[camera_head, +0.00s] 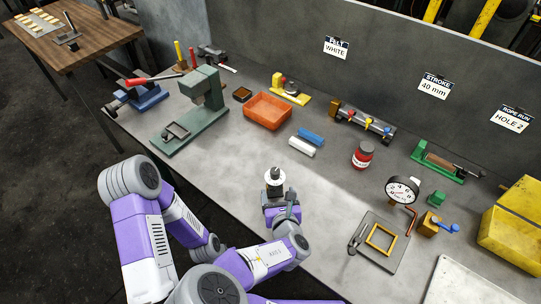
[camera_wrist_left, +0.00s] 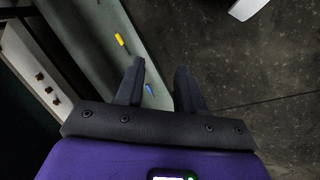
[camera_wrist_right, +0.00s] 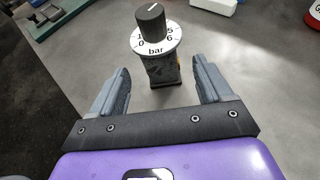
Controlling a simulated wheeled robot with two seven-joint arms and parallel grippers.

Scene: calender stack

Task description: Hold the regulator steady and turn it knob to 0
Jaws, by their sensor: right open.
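The regulator stands upright on the grey bench in the head view (camera_head: 274,180). In the right wrist view it has a dark block body (camera_wrist_right: 160,70), a white scale disc (camera_wrist_right: 157,45) marked "bar" and a dark knob (camera_wrist_right: 150,22) with a short white line on top. The digits 0 and 1 show at left, 5 and 6 at right. My right gripper (camera_wrist_right: 161,65) is open, its fingers apart and pointing at the body, with nothing between them. My left gripper (camera_wrist_left: 160,66) is open and empty above the floor, away from the regulator; the head view does not show it clearly.
Blue and white cylinders (camera_head: 302,147), an orange tray (camera_head: 267,111) and a red jar (camera_head: 362,155) lie beyond the regulator. A green press (camera_head: 204,100) stands at left. A round gauge (camera_head: 402,190) and a framed plate (camera_head: 380,243) are at right. Bench around the regulator is clear.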

